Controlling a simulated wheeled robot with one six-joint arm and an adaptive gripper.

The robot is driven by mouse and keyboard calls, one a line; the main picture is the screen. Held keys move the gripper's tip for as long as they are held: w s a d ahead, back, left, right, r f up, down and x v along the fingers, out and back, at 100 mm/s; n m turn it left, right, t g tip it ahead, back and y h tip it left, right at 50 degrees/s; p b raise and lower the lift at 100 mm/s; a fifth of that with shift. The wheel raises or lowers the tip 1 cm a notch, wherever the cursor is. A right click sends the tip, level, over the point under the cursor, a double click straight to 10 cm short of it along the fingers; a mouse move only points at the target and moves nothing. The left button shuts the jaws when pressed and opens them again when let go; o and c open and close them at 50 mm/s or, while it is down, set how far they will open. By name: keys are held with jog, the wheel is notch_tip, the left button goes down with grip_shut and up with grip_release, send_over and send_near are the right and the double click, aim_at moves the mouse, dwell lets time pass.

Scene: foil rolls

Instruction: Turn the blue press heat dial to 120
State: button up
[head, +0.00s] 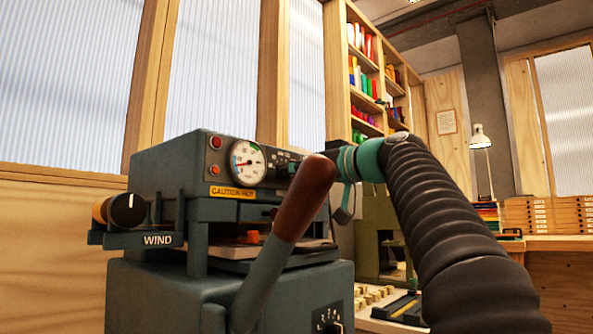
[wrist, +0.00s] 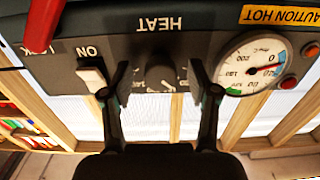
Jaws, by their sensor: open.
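The blue-grey press (head: 165,170) stands at left in the head view. Its heat dial (wrist: 160,73), a dark round knob under the upside-down HEAT lettering, shows in the wrist view. My gripper (wrist: 159,68) is open, one finger on each side of the dial, with visible gaps in the picture. I cannot tell the exact depth between fingertips and dial. The dial's scale is too small to read. The white gauge (wrist: 250,64) with a red needle is beside it, and also shows in the head view (head: 243,162). In the head view the lever largely hides my fingertips.
A brown-handled lever (head: 305,197) rises in front of the press. A white ON switch (wrist: 91,78) and a red-handled LOCK lever (wrist: 42,22) are left of the dial in the wrist view. A WIND knob (head: 125,210) juts out at the press's left.

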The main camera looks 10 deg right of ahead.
jog(key=shift+w+a, duration=0.1)
jog(key=shift+w, duration=0.05)
grip_shut()
dwell(0.4)
jog(key=m+p, duration=0.2)
jog(key=m, duration=0.4)
jog(key=shift+r+p, duration=0.1)
jog(key=shift+p, duration=0.25)
jog(key=m+p, duration=0.2)
jog(key=m, duration=0.3)
jog(key=shift+m, duration=0.3)
